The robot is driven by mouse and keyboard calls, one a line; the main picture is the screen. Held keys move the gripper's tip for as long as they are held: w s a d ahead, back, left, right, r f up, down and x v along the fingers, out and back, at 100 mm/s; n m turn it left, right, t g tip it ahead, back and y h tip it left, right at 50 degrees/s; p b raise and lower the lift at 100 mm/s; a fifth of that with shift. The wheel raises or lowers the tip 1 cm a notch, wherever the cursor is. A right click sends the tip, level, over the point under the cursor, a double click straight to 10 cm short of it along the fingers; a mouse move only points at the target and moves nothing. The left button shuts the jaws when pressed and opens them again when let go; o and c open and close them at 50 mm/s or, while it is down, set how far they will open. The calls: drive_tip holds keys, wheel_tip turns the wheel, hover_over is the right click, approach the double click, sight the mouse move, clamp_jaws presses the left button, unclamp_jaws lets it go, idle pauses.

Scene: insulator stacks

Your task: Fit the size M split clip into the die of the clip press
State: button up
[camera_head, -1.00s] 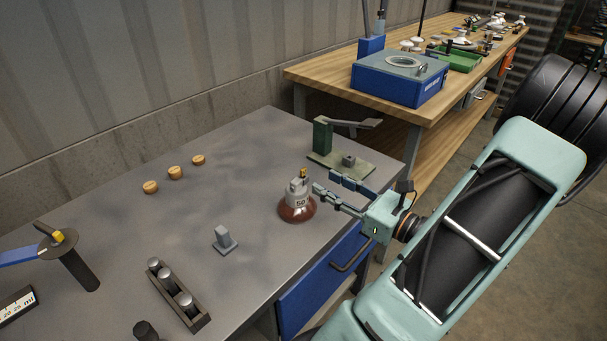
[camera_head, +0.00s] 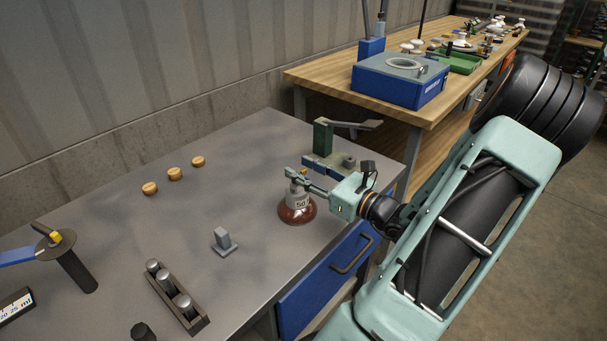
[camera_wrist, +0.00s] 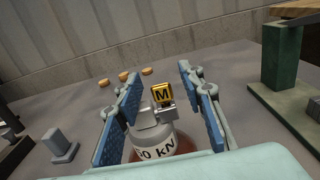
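The gold size M split clip (camera_wrist: 163,94) sits at the top of the grey metal cap of a brown insulator (camera_head: 296,211) marked 50 kN. My gripper (camera_wrist: 160,78) is open, with one blue-padded finger on each side of the clip and a gap visible at both sides. In the head view my gripper (camera_head: 299,167) is over the cap and hides the clip. The green clip press (camera_head: 322,137) with its lever stands behind, at the bench's right corner. Its small grey die block (camera_head: 348,161) is on the base plate, partly close behind my gripper in the picture.
A grey block on a foot (camera_head: 224,240) and a rack of metal pins (camera_head: 178,297) stand at front left. Several tan discs (camera_head: 175,173) lie at the back. A blue box (camera_head: 400,79) is on the wooden bench.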

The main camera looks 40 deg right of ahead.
drive_tip(key=c, duration=0.8)
drive_tip(key=shift+r, duration=0.15)
